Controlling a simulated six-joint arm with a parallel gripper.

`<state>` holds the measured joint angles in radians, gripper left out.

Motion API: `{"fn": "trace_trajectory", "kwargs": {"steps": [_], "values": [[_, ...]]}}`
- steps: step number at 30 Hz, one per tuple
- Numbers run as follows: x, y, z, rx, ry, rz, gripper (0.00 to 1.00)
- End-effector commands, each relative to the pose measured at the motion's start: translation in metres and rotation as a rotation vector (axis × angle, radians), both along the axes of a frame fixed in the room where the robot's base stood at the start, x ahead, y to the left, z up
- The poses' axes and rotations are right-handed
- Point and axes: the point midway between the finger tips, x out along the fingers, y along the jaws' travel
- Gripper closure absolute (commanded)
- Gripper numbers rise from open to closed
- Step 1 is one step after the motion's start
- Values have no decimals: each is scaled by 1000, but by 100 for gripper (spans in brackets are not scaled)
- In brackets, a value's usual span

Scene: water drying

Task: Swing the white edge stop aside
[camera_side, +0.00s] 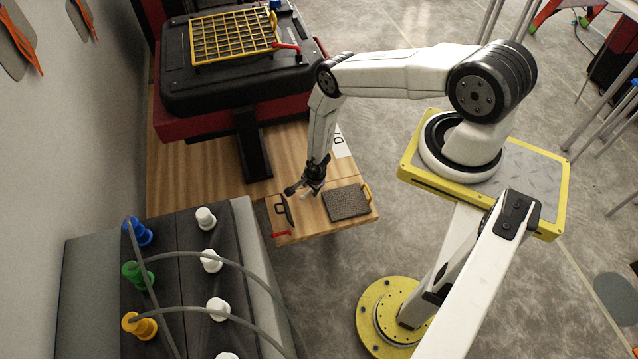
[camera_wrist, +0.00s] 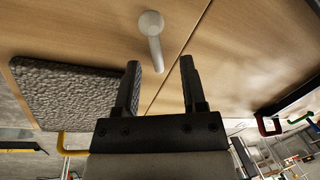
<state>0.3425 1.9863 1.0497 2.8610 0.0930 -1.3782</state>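The white edge stop (camera_wrist: 152,38) shows in the wrist view as a short rounded lever with a round head, on the wooden board near a seam. It lies just beyond my gripper (camera_wrist: 161,68), roughly between the lines of the two fingers. My gripper is open, with a clear gap between its black fingers and nothing held. In the side view my gripper (camera_side: 302,189) is low over the wooden board (camera_side: 305,220). A small white bit near the fingers there may be the stop, but it is too small to tell.
A dark textured pad (camera_side: 346,203) with a yellow handle (camera_side: 367,191) lies right of my gripper. A black handled piece (camera_side: 284,210) and a red handle (camera_side: 281,234) are left. A black bench with colored knobs (camera_side: 137,231) stands at the front left.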

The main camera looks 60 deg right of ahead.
Motion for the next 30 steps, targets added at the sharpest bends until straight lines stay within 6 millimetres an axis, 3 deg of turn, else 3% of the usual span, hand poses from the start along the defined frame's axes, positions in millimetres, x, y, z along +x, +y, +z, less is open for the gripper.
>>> {"fn": "trace_trajectory", "kwargs": {"steps": [14,30], "values": [[-1,1,0,-1,2,18,47],[-4,1,0,-8,0,189,47]]}}
